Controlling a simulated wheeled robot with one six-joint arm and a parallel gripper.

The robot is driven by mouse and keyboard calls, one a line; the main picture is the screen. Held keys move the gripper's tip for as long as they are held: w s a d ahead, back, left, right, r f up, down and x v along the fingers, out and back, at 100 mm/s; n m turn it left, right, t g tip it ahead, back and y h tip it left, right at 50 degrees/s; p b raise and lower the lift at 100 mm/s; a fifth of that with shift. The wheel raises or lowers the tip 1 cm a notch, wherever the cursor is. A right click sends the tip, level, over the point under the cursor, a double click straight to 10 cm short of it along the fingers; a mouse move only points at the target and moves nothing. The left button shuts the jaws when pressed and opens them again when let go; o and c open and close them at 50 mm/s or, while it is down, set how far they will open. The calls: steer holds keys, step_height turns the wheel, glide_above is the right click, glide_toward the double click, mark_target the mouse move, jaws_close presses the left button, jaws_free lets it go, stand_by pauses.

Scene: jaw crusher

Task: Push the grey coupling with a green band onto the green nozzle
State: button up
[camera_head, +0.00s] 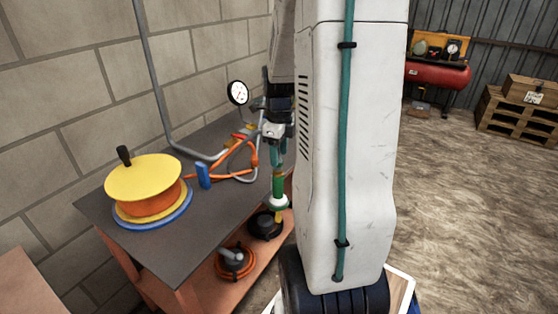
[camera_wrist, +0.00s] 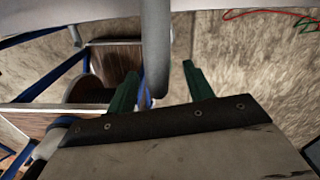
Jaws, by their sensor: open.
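My gripper (camera_wrist: 160,85) is open in the wrist view, its two dark green fingers spread apart. A grey tube (camera_wrist: 155,45) hangs between the fingers, closer to the left one; I cannot tell if it touches. I see no green band on it, so I cannot tell whether it is the coupling. In the head view my gripper (camera_head: 278,150) is partly hidden by my white arm, above the right end of the bench. Just below it stands a green upright piece (camera_head: 278,186) with a white ring under it, possibly the green nozzle. The coupling is not clearly visible there.
A grey pipe runs down the wall. A red compressor (camera_head: 438,75) and crates (camera_head: 515,115) stand far right, with open floor before them.

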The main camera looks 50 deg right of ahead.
steer(key=shift+r, duration=2.1)
